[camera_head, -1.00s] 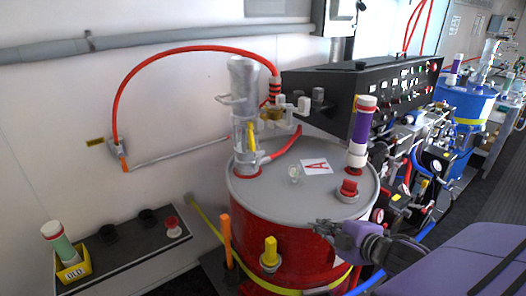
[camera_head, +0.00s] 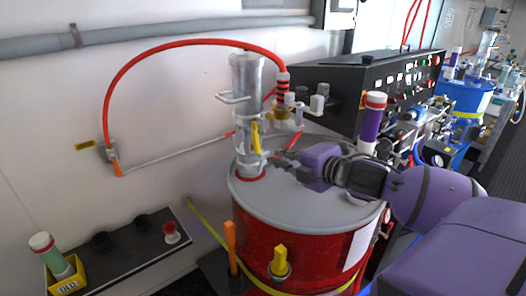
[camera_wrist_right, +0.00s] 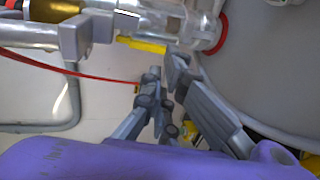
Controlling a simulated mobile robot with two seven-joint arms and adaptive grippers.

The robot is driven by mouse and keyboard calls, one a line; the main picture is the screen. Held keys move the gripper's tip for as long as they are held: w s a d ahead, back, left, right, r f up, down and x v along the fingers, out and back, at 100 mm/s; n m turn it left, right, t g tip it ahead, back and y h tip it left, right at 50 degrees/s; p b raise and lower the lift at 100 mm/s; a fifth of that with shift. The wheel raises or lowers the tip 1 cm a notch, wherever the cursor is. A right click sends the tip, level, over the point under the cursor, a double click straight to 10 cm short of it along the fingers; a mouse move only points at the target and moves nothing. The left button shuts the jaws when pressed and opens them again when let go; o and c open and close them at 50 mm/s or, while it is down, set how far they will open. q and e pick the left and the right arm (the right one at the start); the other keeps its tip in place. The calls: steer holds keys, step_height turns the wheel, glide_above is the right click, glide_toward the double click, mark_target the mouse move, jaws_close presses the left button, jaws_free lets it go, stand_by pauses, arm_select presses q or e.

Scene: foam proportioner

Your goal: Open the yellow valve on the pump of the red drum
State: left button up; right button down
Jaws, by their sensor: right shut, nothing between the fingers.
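The red drum (camera_head: 300,235) stands in the middle of the head view with a grey lid. The grey pump (camera_head: 246,80) rises upright from the lid's left side. The yellow valve (camera_head: 255,137) is a narrow upright handle on the pump's lower part; it also shows in the right wrist view (camera_wrist_right: 143,46), partly hidden near the fingertips. My right gripper (camera_head: 280,161) reaches over the lid from the right, its fingers shut and empty, just right of and below the yellow handle. In the right wrist view its fingertips (camera_wrist_right: 166,66) are close to the handle; contact cannot be told. My left gripper is out of view.
A red hose (camera_head: 165,52) arcs from the wall to the pump fittings. A purple-banded tube (camera_head: 372,120) stands behind my right arm. A black control panel (camera_head: 385,85) is behind the drum. A second yellow handle (camera_head: 280,262) sits low on the drum's front.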

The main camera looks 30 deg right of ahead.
mark_target(258, 148)
steer(key=x, duration=0.6)
steer(key=shift+w+b, duration=0.3)
steer(key=shift+b, duration=0.05)
steer(key=shift+w+f, duration=0.25)
steer(key=shift+w, duration=0.45)
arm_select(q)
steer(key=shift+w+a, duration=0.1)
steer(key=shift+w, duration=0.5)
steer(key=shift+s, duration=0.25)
